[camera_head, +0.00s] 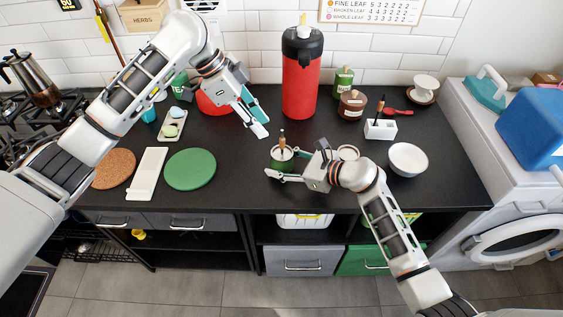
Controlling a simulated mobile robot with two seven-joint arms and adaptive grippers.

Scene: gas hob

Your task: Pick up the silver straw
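I cannot make out a silver straw for certain in the head view. My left gripper (263,126) hangs over the middle of the counter, in front of the red flask, with its fingers pointing down. I cannot tell how far its fingers are apart. My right gripper (282,164) is low over the counter near the front edge, its fingers spread and pointing left.
A red flask (301,85) stands at the back. A white holder (380,129) with a brown-tipped stick and a white bowl (408,159) are at right. A green round mat (190,169), white board (147,174) and cork mat (114,168) lie at left. The counter between the green mat and cup is clear.

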